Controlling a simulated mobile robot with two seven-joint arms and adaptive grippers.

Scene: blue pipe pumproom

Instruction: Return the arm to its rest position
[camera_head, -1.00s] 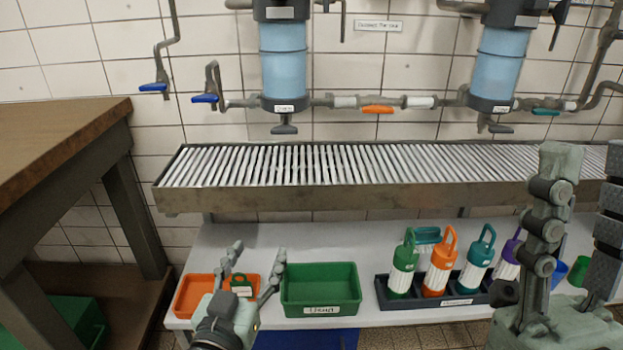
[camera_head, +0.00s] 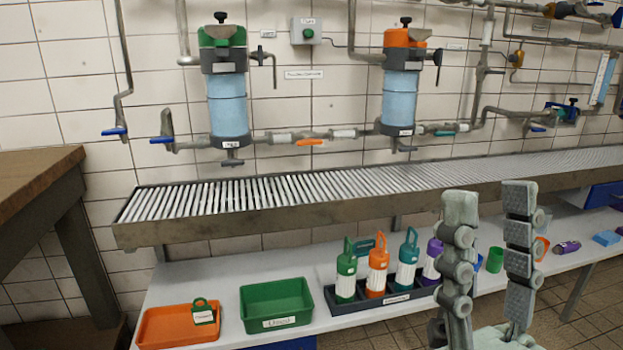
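My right gripper (camera_head: 489,255) stands upright at the lower right in the head view. Its two grey, jointed fingers point up and are spread apart with nothing between them. It is in front of the right part of the white bench (camera_head: 220,280) and hides some of what lies behind it. My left gripper and arm are not in the picture.
The bench holds an orange tray (camera_head: 160,328) with a green tagged item (camera_head: 203,312), a green bin (camera_head: 276,303) and a dark rack (camera_head: 352,304) of several bottles. A slatted metal shelf (camera_head: 290,213) runs above. A wooden table (camera_head: 35,182) stands left.

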